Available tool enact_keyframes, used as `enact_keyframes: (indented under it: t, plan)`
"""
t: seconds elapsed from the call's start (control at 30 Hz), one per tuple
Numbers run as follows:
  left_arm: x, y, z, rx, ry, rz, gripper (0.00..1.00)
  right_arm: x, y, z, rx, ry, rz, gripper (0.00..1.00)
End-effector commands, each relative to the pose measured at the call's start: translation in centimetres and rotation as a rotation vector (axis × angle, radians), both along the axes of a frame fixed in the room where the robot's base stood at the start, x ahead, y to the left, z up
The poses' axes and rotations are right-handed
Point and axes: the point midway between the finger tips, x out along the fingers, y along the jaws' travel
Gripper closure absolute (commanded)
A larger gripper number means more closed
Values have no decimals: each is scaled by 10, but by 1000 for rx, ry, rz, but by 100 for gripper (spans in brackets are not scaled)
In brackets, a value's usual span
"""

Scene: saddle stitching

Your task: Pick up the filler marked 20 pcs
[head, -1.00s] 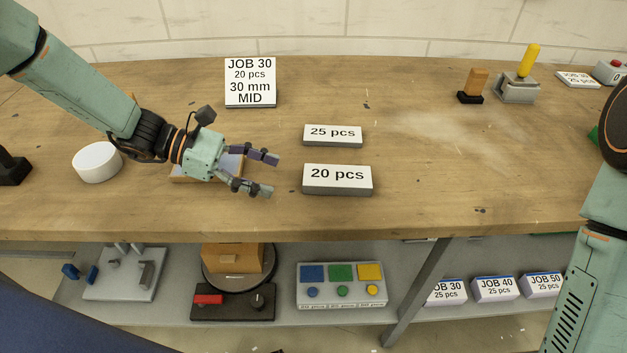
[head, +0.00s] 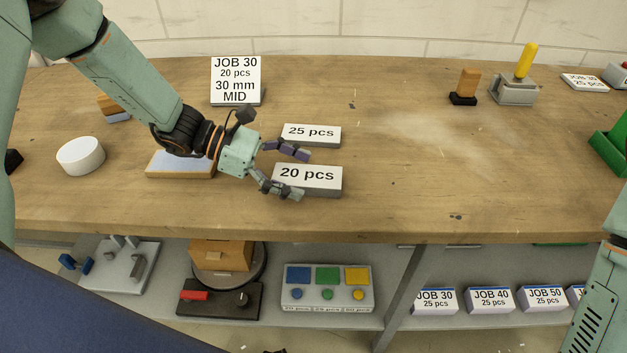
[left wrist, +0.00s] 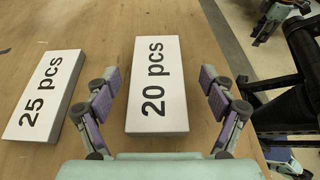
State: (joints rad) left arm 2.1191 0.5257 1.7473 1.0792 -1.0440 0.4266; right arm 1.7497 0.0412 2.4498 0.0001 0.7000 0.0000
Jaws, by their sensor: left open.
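The filler marked 20 pcs (head: 318,178) is a flat white-topped block with grey sides, lying on the bench near its front edge. The similar filler marked 25 pcs (head: 312,133) lies just behind it. My left gripper (head: 300,176) is open at the left end of the 20 pcs filler. In the left wrist view the 20 pcs filler (left wrist: 156,85) lies between the two open fingers (left wrist: 158,88), with a gap on each side. The 25 pcs filler (left wrist: 45,98) is outside the fingers on the left.
The job card (head: 236,80) stands behind the left gripper. A white round tub (head: 80,155) and a pale pad on wood (head: 165,165) are at left. An orange-handled block (head: 466,86) and a yellow-handled tool (head: 520,80) stand far right. The bench right of the fillers is clear.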

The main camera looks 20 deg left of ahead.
Motion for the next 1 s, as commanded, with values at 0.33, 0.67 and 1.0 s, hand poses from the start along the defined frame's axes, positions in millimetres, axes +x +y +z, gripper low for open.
enact_keyframes:
  t: [0.33,0.67,1.0]
  plan:
    - [4,-17,-7,0,1,1,17,0,0,-3,0,0,2,60]
    - [5,-19,-7,0,1,0,37,0,0,-3,0,0,1,60]
    - [5,-19,-7,0,1,0,66,0,0,-3,0,0,1,60]
